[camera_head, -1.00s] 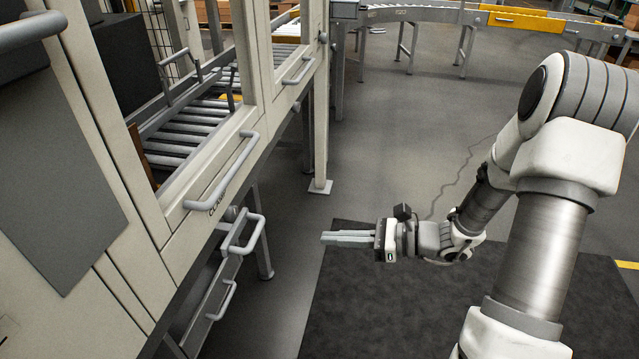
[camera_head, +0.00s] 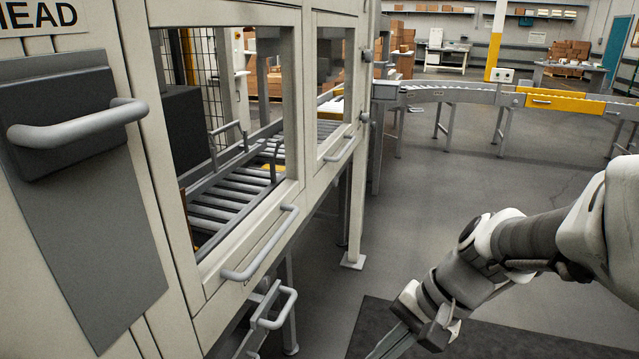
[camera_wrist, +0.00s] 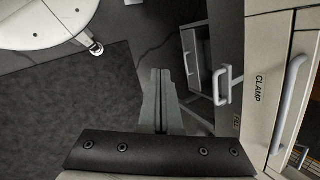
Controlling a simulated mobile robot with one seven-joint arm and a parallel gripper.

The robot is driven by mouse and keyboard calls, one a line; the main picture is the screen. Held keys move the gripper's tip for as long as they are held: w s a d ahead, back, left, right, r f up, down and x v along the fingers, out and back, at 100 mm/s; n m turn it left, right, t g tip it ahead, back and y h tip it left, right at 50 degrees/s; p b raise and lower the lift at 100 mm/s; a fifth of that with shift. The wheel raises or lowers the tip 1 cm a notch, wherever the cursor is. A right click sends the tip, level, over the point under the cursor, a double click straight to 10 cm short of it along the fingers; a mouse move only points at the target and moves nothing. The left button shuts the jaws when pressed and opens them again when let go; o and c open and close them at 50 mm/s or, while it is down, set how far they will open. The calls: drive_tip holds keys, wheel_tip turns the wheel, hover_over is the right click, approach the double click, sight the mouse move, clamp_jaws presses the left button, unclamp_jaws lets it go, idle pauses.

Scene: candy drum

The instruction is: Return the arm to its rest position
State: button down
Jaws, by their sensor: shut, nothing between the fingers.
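My gripper (camera_head: 388,345) is at the bottom of the head view, pointing down and to the left, its fingertips cut off by the picture's lower edge. In the wrist view the two fingers of my gripper (camera_wrist: 161,75) lie together with nothing between them. My arm comes in from the right edge of the head view and bends down to the gripper. The gripper is apart from the machine (camera_head: 240,325) on its left, with floor between them in the picture.
The machine carries protruding handles (camera_head: 262,245), and an open lower drawer (camera_wrist: 196,62) shows in the wrist view. A dark mat (camera_head: 480,340) lies under my arm. A roller conveyor (camera_head: 450,95) stands at the back. The floor between is clear.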

drive_tip(key=s+d+r+n+t+h+p, duration=0.1)
drive_tip(key=d+r+n+t+h+p, duration=0.1)
drive_tip(key=r+p, duration=0.6)
drive_tip(key=s+d+r+n+t+h+p, duration=0.2)
drive_tip(key=r+n+p, duration=0.3)
drive_tip(key=r, duration=1.3)
drive_tip(key=d+t+h+p, duration=0.1)
drive_tip(key=p, duration=0.3)
drive_tip(key=shift+s+h, duration=0.15)
drive_tip(key=shift+h, duration=0.25)
drive_tip(key=shift+a, duration=0.25)
